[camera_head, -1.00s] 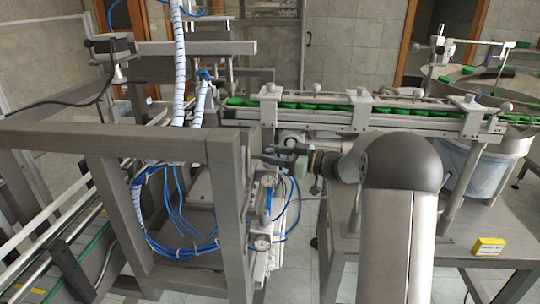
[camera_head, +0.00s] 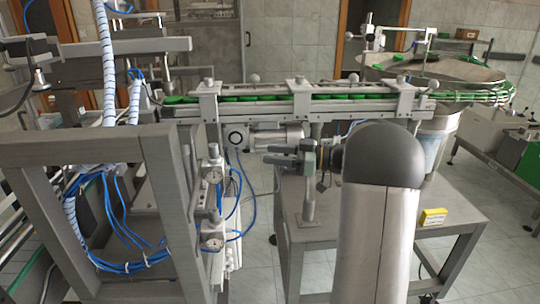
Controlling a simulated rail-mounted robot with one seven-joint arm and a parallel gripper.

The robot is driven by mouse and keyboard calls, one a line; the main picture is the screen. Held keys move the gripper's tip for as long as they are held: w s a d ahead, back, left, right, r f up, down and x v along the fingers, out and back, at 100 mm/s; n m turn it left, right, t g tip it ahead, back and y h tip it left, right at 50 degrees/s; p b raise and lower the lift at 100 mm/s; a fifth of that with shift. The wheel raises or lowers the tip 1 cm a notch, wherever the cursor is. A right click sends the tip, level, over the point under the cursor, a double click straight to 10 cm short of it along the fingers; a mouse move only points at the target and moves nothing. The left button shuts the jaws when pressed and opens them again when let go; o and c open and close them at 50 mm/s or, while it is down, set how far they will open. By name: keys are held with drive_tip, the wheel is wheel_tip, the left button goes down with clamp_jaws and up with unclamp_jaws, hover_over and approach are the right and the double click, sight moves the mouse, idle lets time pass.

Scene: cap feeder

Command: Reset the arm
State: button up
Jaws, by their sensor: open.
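My gripper (camera_head: 268,155) is in the middle of the head view, at the end of my arm. Its fingers point left and stand apart, with nothing between them. It is in front of and below the cap conveyor (camera_head: 300,113), and to the right of the grey machine frame (camera_head: 165,165). My arm link, grey with a dark rounded joint, covers part of the table and floor behind it.
Green caps (camera_head: 262,97) line the conveyor, which leads to a round feeder bowl (camera_head: 440,70) at the right. A metal table (camera_head: 455,210) carries a small yellow box (camera_head: 433,217). Blue hoses (camera_head: 115,225) hang in the machine frame. Floor is clear at bottom centre.

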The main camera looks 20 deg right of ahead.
idle(0.3)
drive_tip(key=w+a+r+m+t+h, duration=0.25)
drive_tip(key=w+m+t+h, duration=0.3)
drive_tip(key=h, duration=0.45)
drive_tip(key=s+a+f+m+g+h, duration=0.1)
drive_tip(key=s+a+f+g, duration=0.3)
drive_tip(key=s, duration=0.8)
drive_tip(key=s+a+f+m+g+h, duration=0.2)
drive_tip(key=s+a+f+g, duration=0.2)
drive_tip(key=s+f, duration=0.4)
drive_tip(key=s+a+f+m+g+h, duration=0.2)
drive_tip(key=s+a+f+g, duration=0.2)
drive_tip(key=s, duration=1.2)
drive_tip(key=f+g, duration=0.1)
drive_tip(key=g, duration=0.1)
drive_tip(key=shift+s+f+m+g, duration=0.35)
drive_tip(key=shift+f, duration=0.05)
